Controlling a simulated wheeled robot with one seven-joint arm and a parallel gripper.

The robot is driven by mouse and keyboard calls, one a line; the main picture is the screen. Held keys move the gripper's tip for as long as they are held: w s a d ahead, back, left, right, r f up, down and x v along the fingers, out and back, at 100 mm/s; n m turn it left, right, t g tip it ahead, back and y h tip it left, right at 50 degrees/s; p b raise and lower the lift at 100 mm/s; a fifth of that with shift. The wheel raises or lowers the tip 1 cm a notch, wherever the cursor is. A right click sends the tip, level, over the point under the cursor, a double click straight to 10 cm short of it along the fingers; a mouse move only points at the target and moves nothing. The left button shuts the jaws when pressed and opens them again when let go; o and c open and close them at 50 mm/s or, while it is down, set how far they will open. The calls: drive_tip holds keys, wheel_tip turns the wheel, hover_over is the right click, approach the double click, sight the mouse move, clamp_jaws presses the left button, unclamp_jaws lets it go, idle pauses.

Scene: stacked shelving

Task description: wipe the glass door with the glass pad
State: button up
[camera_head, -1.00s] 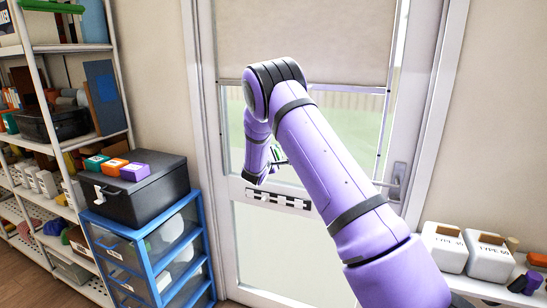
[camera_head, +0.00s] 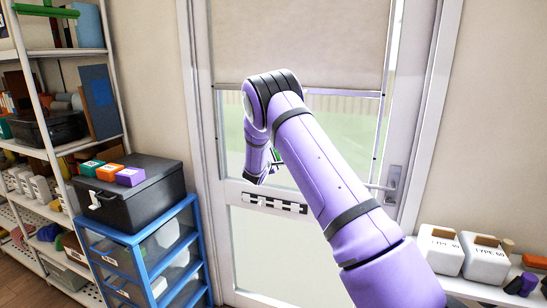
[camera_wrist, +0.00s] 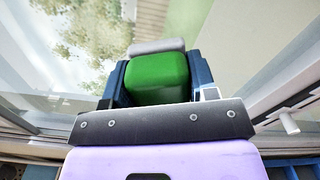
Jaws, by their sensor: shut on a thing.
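The glass door (camera_head: 231,132) has a white frame, a blind over its upper part and a handle (camera_head: 393,178) on the right. My gripper (camera_wrist: 157,80) is shut on the glass pad (camera_wrist: 157,75), a green block with a grey strip (camera_wrist: 157,46) at its far end, in the wrist view. The glass fills the view beyond the pad, with trees and a fence seen through it. I cannot tell whether the pad touches the glass. In the head view, my arm hides most of the gripper, and only a bit of green shows at the pad.
A blue drawer unit (camera_head: 143,240) with a black box (camera_head: 133,200) on top stands left of the door. White shelving (camera_head: 58,150) is at the far left. White containers (camera_head: 440,247) sit on a ledge at the lower right, near the door frame.

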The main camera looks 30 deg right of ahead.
drive_tip(key=shift+x, duration=1)
idle(0.3)
drive_tip(key=s+d, duration=0.2)
drive_tip(key=s, duration=0.1)
drive_tip(key=shift+d, duration=0.25)
idle(0.3)
drive_tip(key=shift+w+a+r, duration=0.1)
drive_tip(key=shift+w+a, duration=0.65)
drive_tip(key=shift+w, duration=0.35)
drive_tip(key=shift+w+a+r, duration=0.1)
drive_tip(key=shift+w+a, duration=0.2)
drive_tip(key=shift+w, duration=0.2)
drive_tip(key=shift+c, duration=0.8)
drive_tip(key=v, duration=0.6)
